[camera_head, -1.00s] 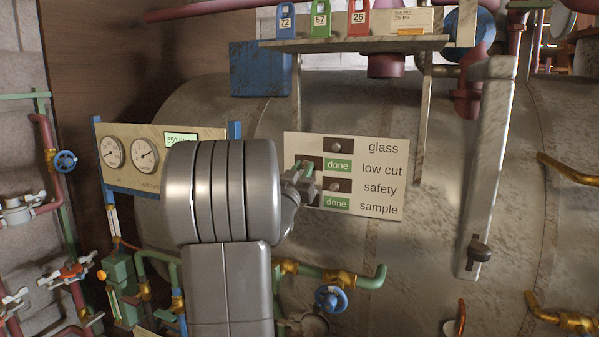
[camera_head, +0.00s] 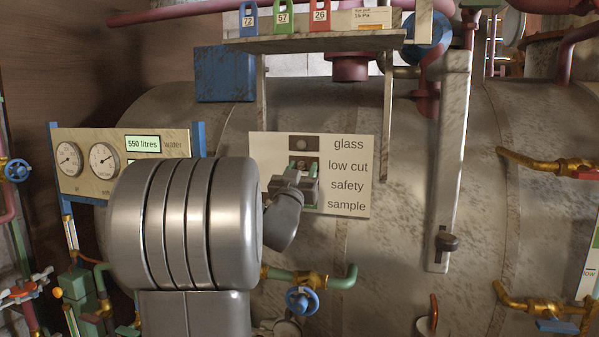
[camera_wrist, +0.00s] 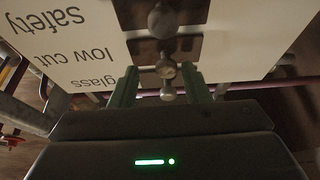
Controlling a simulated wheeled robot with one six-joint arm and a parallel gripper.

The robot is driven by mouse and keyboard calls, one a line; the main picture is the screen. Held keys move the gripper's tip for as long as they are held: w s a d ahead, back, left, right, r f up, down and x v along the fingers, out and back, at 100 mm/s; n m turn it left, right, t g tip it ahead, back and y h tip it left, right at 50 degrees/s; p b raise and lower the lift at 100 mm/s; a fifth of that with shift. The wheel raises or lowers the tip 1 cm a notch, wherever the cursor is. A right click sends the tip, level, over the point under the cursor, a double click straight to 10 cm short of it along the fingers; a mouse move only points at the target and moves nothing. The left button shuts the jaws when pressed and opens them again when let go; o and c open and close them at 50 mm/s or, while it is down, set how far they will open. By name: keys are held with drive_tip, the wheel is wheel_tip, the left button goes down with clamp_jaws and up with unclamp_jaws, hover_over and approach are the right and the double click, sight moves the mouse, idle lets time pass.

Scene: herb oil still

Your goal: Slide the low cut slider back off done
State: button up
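The label board (camera_head: 356,150) on the tank lists glass, low cut, safety and sample. The low cut slider (camera_head: 311,160) is a dark plate with a round knob, lined up under the glass slider (camera_head: 304,143); no green "done" shows in its row. My gripper (camera_head: 302,168) is in front of the low cut row and partly hides the safety and sample rows. In the wrist view, upside down, my gripper's green fingers (camera_wrist: 160,78) stand open either side of the low cut knob (camera_wrist: 166,70), with gaps on both sides. The safety knob (camera_wrist: 162,20) is above it there.
A shelf (camera_head: 320,43) with numbered blue, green and red tags juts out above the board. A gauge panel (camera_head: 125,150) is at the left. A long upright lever housing (camera_head: 449,160) stands to the right. A blue-wheeled valve (camera_head: 302,301) and pipes are below.

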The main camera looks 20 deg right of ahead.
drive_tip(key=shift+w+a, duration=0.1)
drive_tip(key=shift+s+a+f, duration=0.15)
drive_tip(key=shift+s+f, duration=0.05)
drive_tip(key=shift+s, duration=0.05)
drive_tip(key=b+v, duration=0.3)
drive_tip(key=v, duration=1)
drive_tip(key=shift+b, duration=0.4)
drive_tip(key=shift+r, duration=0.1)
drive_tip(key=p+x, duration=0.4)
drive_tip(key=x, duration=1)
drive_tip(key=shift+w+a, duration=0.2)
drive_tip(key=shift+a, duration=0.4)
